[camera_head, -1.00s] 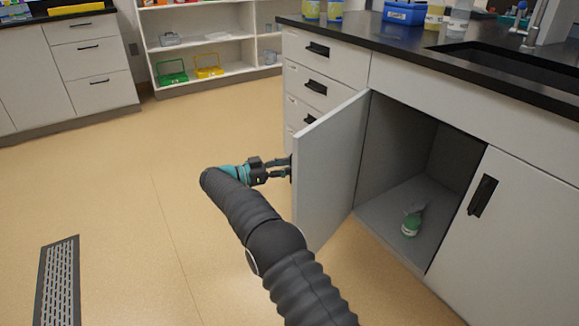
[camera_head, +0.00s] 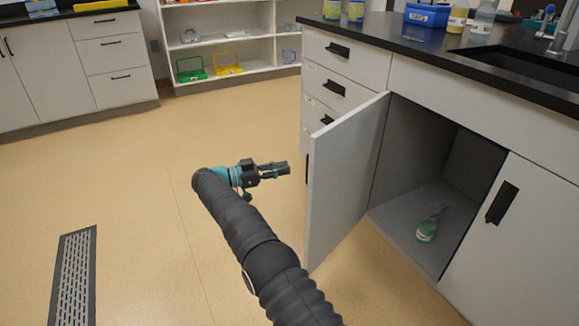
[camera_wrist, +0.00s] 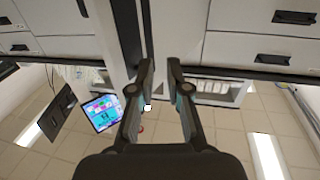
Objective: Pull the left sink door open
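The left sink door (camera_head: 345,180) is a pale grey panel standing swung out at a wide angle from the cabinet. The sliver of its black handle (camera_head: 307,169) shows at the edge of its outer face, which is turned from the head camera. My gripper (camera_head: 288,169) is left of the door, with a small gap of floor between fingertips and door. In the wrist view my gripper's two fingers (camera_wrist: 160,68) are apart with nothing between them. The door cannot be made out in the wrist view.
The open cabinet (camera_head: 400,215) holds a green-labelled bottle (camera_head: 426,232). The right sink door (camera_head: 515,245) is shut. A drawer stack (camera_head: 338,85) stands behind the open door, under the black counter (camera_head: 400,45). The floor (camera_head: 140,180) to the left is clear.

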